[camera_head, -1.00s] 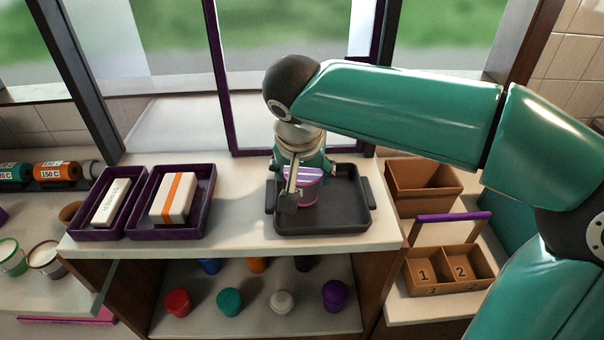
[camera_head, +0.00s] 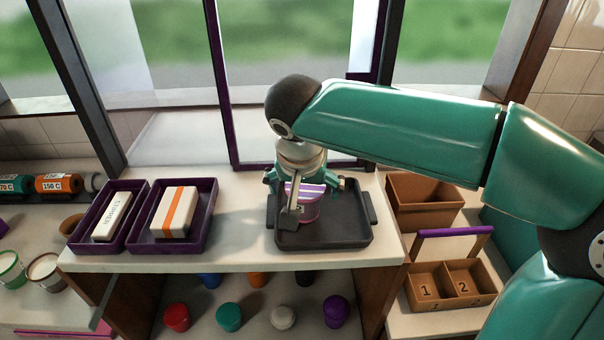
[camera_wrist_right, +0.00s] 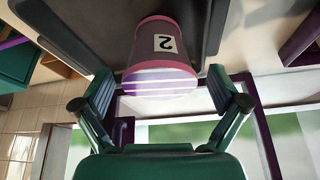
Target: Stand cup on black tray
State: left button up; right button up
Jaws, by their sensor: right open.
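The cup (camera_head: 309,207) is pink and purple with a striped top. It stands upright on the black tray (camera_head: 345,238), in its left part. In the right wrist view the cup (camera_wrist_right: 163,50) shows a label with a 2, and the tray (camera_wrist_right: 98,22) lies under it. My right gripper (camera_head: 302,200) is at the cup from above and behind, and one finger partly hides it. In the right wrist view the fingers (camera_wrist_right: 160,100) are spread, with gaps on both sides of the cup. My left gripper is not in view.
Two purple trays (camera_head: 209,224) with boxes stand to the left on the counter. A brown bin (camera_head: 424,212) and a two-part caddy (camera_head: 445,288) with a purple handle stand to the right. Several coloured lidded pots (camera_head: 229,317) are on the shelf below.

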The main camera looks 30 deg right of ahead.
jog(key=v, duration=1.2)
jog(key=shift+p, duration=0.35)
jog(key=shift+f, duration=0.1)
